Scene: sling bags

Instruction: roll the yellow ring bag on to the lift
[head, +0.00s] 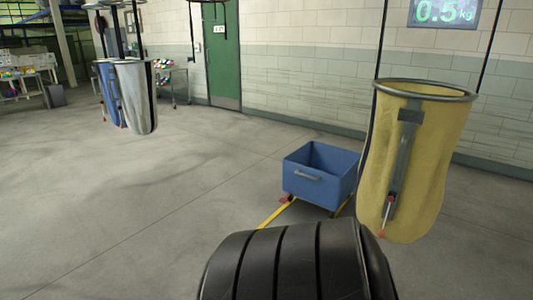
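The yellow ring bag (420,160) hangs upright at the right, its round metal ring (425,90) open at the top. Two dark straps run up from the ring and out of the picture. A grey strap with a red-ended cord runs down the bag's front. Its bottom hangs clear of the floor, as far as I can see. Neither of my grippers is in view. I cannot pick out the lift for certain.
A blue wheeled cart (320,175) stands behind and left of the yellow bag, by yellow floor lines. A grey bag (136,95) and a blue bag (108,90) hang at the left. A display (445,12) reads 0.5 kg. Open floor lies at the left.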

